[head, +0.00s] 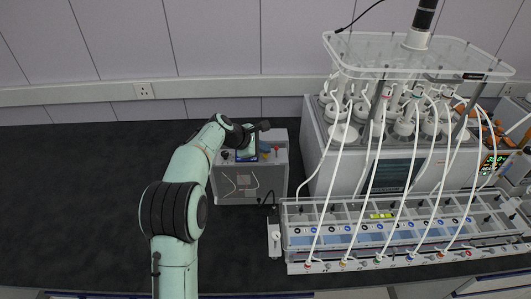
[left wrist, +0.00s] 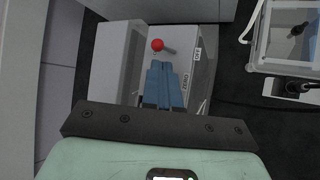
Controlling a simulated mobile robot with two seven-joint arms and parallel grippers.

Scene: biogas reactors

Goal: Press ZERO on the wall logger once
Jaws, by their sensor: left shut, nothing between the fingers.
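A grey box (head: 237,192) stands on the dark bench near the back wall, and it looks like the logger. My left gripper (head: 246,153) is over the box's top. In the left wrist view the gripper (left wrist: 161,64) has its blue fingers together and empty. The fingers hide what lies under them; I cannot tell whether they touch anything. My right gripper is not in view.
A reactor unit (head: 318,160) with bottles, white tubes and a clear top plate stands right of the box. A long tray unit (head: 300,240) with several tubes lies before it. The bench left of my arm (head: 75,200) is clear. A wall socket (head: 144,91) is behind.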

